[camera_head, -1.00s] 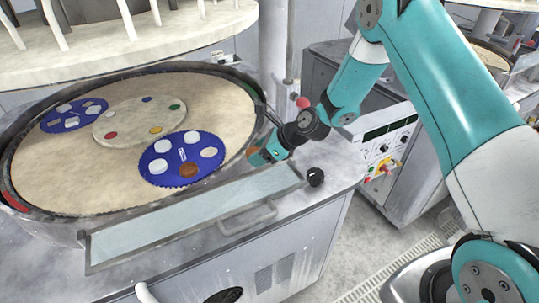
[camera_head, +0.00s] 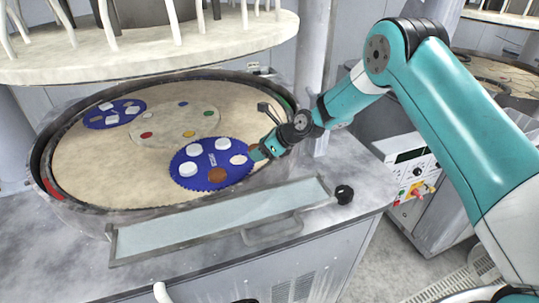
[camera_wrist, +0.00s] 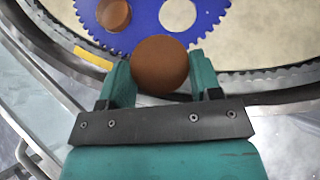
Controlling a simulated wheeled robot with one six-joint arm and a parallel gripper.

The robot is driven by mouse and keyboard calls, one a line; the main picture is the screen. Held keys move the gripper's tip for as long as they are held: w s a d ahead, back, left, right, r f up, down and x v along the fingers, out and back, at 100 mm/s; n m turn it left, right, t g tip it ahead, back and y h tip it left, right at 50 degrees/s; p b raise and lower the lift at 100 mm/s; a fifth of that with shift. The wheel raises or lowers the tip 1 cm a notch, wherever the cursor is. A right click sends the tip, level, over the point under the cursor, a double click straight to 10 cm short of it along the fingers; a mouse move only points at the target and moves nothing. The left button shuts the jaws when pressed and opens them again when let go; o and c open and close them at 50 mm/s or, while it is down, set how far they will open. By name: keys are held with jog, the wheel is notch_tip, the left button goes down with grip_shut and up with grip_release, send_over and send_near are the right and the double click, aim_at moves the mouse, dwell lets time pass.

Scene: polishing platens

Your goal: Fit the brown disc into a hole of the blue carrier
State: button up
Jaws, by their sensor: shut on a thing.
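The brown disc (camera_wrist: 159,63) is held between the fingertips of my gripper (camera_wrist: 160,78), which is shut on it. In the head view the disc (camera_head: 253,149) shows partly at the gripper tip, by the right edge of the blue carrier (camera_head: 198,183). The toothed blue carrier (camera_wrist: 145,22) lies just beyond the held disc in the wrist view. It bears another brown disc (camera_head: 217,175) and several white round spots. A pale round spot (camera_wrist: 177,14) lies nearest ahead of my gripper; I cannot tell whether it is an empty hole or a white piece.
A second blue carrier (camera_head: 91,122) lies at the far left of the beige platen (camera_head: 110,182). A raised rim (camera_head: 75,207) surrounds the platen. A pale round plate (camera_head: 150,62) with upright rods hangs above its back. A clear shield (camera_head: 220,222) with a handle stands in front.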

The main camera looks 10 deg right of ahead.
jog(key=w+a+b, duration=0.1)
jog(key=w+a, duration=0.1)
jog(key=w+a+b, duration=0.1)
jog(key=w+a, duration=0.1)
jog(key=w, duration=0.1)
jog(key=shift+f, duration=0.1)
jog(key=f+b, duration=0.1)
jog(key=w+a+f+b, duration=0.1)
jog(key=w+f+b, duration=0.1)
jog(key=b, duration=0.1)
jog(key=shift+a+f, duration=0.35)
jog(key=shift+f, duration=0.05)
jog(key=shift+f+b, duration=0.9)
jog(key=shift+f, duration=0.4)
jog(key=shift+f, duration=0.2)
